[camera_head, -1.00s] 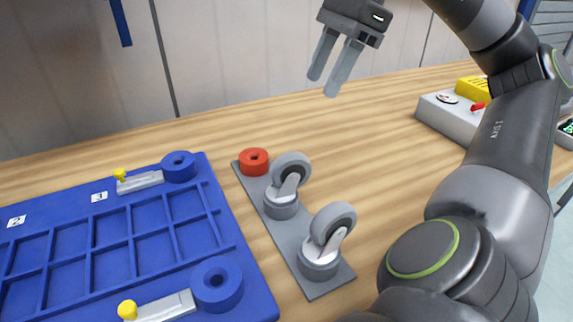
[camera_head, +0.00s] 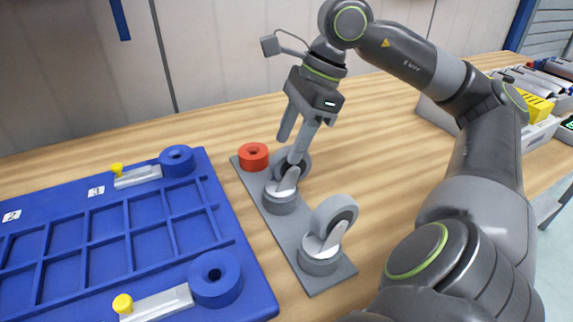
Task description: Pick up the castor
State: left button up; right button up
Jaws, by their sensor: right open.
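Two grey castors stand upright in round holders on a flat grey plate (camera_head: 303,272) on the wooden table. The far castor (camera_head: 281,188) is near the middle of the head view, and the near castor (camera_head: 332,228) is lower and to its right. My right gripper (camera_head: 290,150) is open, pointing down at the wheel of the far castor. One finger overlaps that wheel in the picture; I cannot tell whether it touches. The other finger is to the left of it. My left gripper is not in view.
A red ring (camera_head: 253,156) sits at the far end of the plate. A blue fixture tray (camera_head: 240,268) with clamps and blue rings fills the left. A grey box with yellow items (camera_head: 536,106) stands at the back right. Bare table (camera_head: 390,150) lies right of the plate.

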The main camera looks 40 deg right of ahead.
aim_at(288, 176)
jog(key=shift+x, duration=1.3)
grip_shut()
